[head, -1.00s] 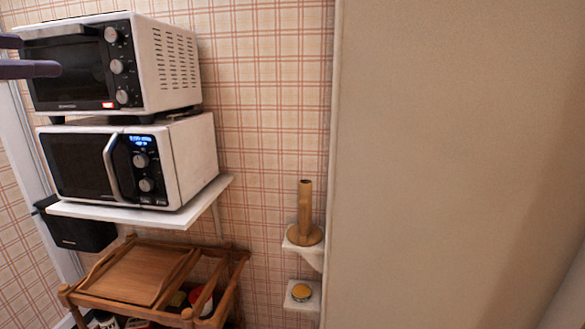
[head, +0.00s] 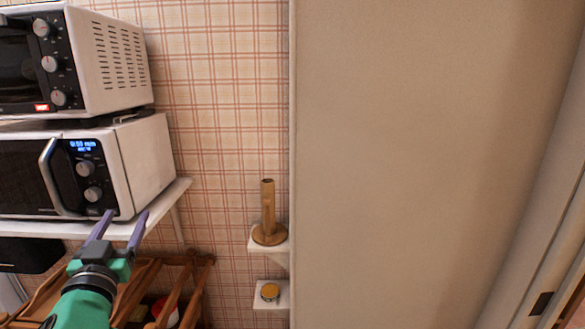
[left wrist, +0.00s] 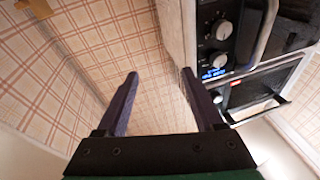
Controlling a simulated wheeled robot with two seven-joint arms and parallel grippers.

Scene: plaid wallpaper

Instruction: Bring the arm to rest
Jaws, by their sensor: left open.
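My left gripper (head: 124,227) has a green body and two purple fingers. In the head view it is at the lower left, in front of the microwave shelf and over the wooden cart. Its fingers stand apart and point up, with nothing between them. The left wrist view shows the same open fingers (left wrist: 160,85), with plaid wall behind them and the microwave (left wrist: 222,45) to the right. My right gripper is not in either view.
A white microwave (head: 147,165) sits on a white shelf (head: 165,205), with a toaster oven (head: 112,65) above it. A wooden cart (head: 185,265) is below. Small wall shelves hold a wooden holder (head: 268,215) and a yellow-topped item (head: 270,292). A plain beige panel (head: 420,150) fills the right.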

